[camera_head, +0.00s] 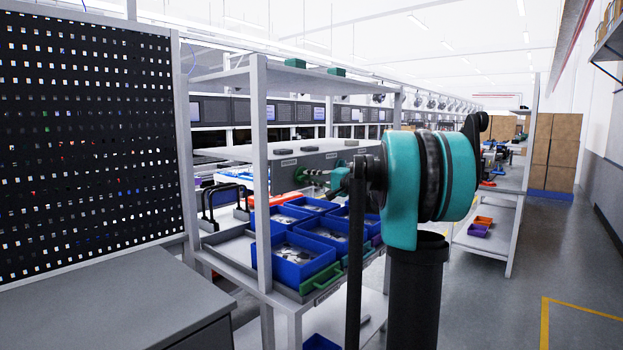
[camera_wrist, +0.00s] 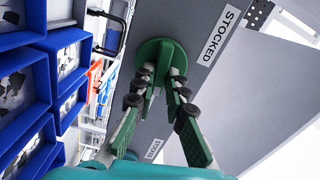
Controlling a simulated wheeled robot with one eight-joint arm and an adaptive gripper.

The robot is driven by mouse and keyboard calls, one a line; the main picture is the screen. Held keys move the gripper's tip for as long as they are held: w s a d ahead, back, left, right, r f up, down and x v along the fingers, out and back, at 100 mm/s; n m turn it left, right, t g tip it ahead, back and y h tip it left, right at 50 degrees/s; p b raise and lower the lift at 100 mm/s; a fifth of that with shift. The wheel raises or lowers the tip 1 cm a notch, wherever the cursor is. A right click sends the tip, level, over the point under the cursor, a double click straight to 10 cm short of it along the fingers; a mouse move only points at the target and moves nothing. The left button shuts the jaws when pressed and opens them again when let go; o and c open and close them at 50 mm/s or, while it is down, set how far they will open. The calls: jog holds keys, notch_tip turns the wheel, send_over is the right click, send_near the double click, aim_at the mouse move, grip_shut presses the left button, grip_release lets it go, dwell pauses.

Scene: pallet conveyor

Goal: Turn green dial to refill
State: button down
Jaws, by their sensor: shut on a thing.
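The green dial (camera_wrist: 152,48) is a round disc on a grey panel (camera_wrist: 200,85), seen near the top middle of the wrist view. My gripper (camera_wrist: 161,73) has its fingers on either side of the dial's raised middle part and is shut on it. The fingers hide part of the dial. A white label (camera_wrist: 218,36) reading STOCKED is at the dial's upper right. A second such label (camera_wrist: 154,148) is lower down. In the head view, my gripper (camera_head: 312,176) reaches left to the dial at the panel, and the dial's setting is too small to tell.
Blue bins (camera_head: 297,272) with small parts stand on the rack's sloped shelf below the panel. Rack posts (camera_head: 262,170) stand close to my arm. A dark perforated board (camera_head: 85,130) and a grey bench (camera_head: 100,305) are at the left. The floor at the right is clear.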

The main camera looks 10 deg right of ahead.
jog(key=shift+f+m, duration=0.1)
jog(key=shift+m, duration=0.8)
jog(key=c, duration=1.5)
grip_release()
jog(key=shift+c, duration=0.2)
jog(key=v, duration=1.2)
